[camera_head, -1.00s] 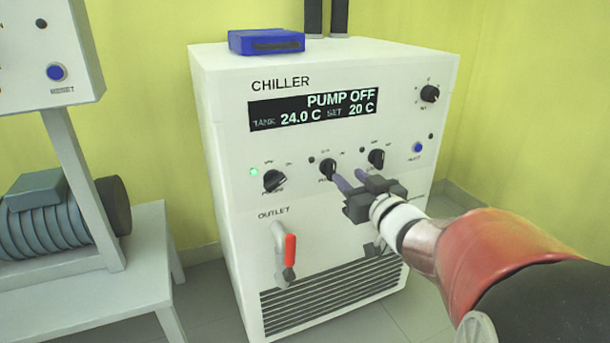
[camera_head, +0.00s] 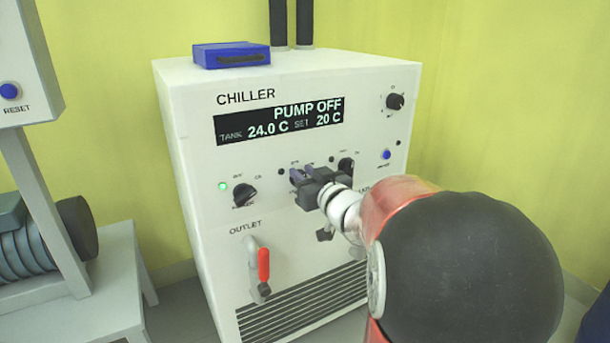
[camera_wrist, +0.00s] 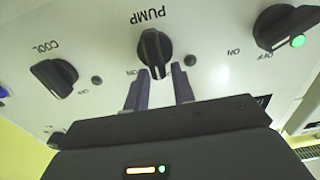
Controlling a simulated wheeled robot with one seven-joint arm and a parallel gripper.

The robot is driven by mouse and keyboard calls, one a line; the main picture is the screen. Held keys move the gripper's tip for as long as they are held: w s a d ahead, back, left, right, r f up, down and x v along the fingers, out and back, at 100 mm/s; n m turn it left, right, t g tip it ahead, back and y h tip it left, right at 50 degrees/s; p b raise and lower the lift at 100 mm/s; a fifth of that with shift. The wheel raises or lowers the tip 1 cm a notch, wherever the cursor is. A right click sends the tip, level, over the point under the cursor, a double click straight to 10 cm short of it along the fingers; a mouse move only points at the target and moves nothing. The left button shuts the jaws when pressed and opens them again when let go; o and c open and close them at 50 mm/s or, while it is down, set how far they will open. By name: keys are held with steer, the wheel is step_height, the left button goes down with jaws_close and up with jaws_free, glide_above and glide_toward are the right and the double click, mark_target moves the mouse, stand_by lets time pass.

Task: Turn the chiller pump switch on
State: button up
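The white chiller (camera_head: 190,130) stands ahead with its display (camera_head: 278,120) reading PUMP OFF, tank 24.0 C, set 20 C. In the wrist view the panel appears upside down, and the black PUMP knob (camera_wrist: 154,52) is at upper middle, its small lamp (camera_wrist: 190,60) dark. My gripper (camera_head: 302,174) is at the panel in front of this knob and hides it in the head view. In the wrist view my open gripper (camera_wrist: 160,78) has one finger on either side of the knob's near end. Contact cannot be told.
The power knob (camera_head: 244,194) with a green lamp is left of my gripper, the COOL knob (camera_head: 346,166) close on its right. A red-handled outlet valve (camera_head: 263,268) sits below. A blue box (camera_head: 231,54) lies on top.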

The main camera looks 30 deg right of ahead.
jaws_close()
steer(key=shift+f, duration=0.15)
